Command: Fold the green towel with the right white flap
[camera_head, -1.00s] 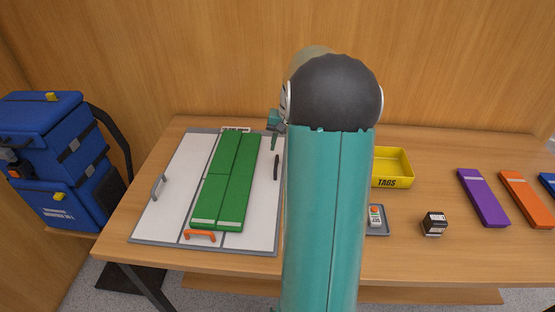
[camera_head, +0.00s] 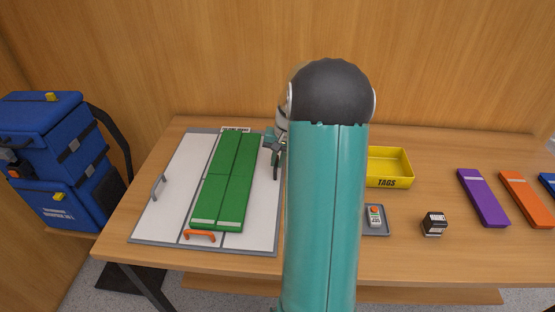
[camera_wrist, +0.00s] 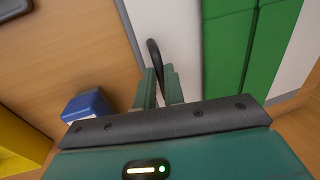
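The green towel (camera_head: 228,185) lies flat and lengthwise over the middle of a folding board with white flaps. The right white flap (camera_head: 262,205) lies flat beside the towel, partly under its right side. A black handle stands on this flap; in the wrist view the handle (camera_wrist: 153,52) runs down to my fingers. My gripper (camera_wrist: 158,88) is at this handle, one finger on each side. I cannot tell whether the fingers press on it. In the head view my gripper (camera_head: 275,155) is partly hidden by my arm.
The left white flap (camera_head: 178,185) has a grey handle; an orange handle (camera_head: 200,235) is at the front. A blue object (camera_wrist: 88,104) is near my gripper.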

